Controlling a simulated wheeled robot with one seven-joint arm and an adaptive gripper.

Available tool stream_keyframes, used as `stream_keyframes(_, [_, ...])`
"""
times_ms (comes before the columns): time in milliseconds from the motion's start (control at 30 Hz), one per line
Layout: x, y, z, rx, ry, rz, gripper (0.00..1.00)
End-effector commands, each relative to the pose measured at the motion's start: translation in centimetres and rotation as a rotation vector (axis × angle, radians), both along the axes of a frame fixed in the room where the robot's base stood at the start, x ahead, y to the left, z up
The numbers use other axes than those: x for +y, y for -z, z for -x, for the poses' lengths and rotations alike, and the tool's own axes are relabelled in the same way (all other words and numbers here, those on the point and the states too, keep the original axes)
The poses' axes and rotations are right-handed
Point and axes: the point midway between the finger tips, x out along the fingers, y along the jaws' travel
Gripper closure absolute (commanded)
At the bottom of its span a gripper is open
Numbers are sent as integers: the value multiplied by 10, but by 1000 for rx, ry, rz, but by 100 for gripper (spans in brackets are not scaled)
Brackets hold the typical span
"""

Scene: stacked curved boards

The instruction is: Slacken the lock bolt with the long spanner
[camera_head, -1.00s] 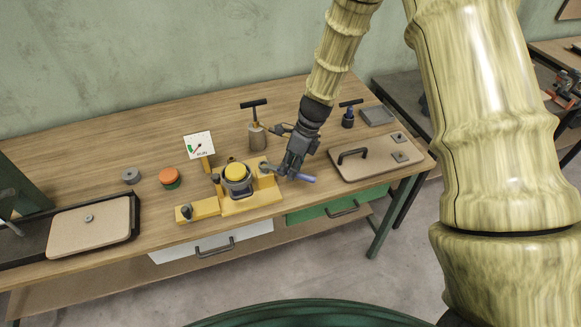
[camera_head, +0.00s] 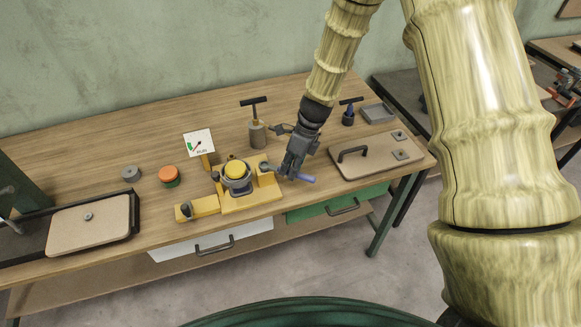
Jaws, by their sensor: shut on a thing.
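The spanner (camera_head: 304,178) has a blue-purple handle and a grey head. My gripper (camera_head: 287,172) is shut on it, just right of the yellow fixture (camera_head: 236,202). The spanner's grey head (camera_head: 268,167) points left and reaches the fixture's right upright. The lock bolt cannot be made out, so I cannot tell whether the head sits on it. The fixture holds a round part with a yellow top (camera_head: 237,170) in a grey ring. A small dial card (camera_head: 198,143) with a green mark and a needle stands behind it.
A T-handled tool stands in a grey holder (camera_head: 257,135) behind the fixture; another T-handled tool (camera_head: 348,117) is farther right. A board with a black handle (camera_head: 365,160) lies right of my gripper. An orange-and-green knob (camera_head: 169,176) and grey cylinder (camera_head: 130,174) stand left.

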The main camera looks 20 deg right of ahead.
Motion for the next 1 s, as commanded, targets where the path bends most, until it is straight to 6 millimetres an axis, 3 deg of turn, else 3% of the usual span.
stream_keyframes(733, [0, 9, -1, -1, -3, 0, 100])
stream_keyframes(1000, [-4, 8, -8, 0, -90, 1, 100])
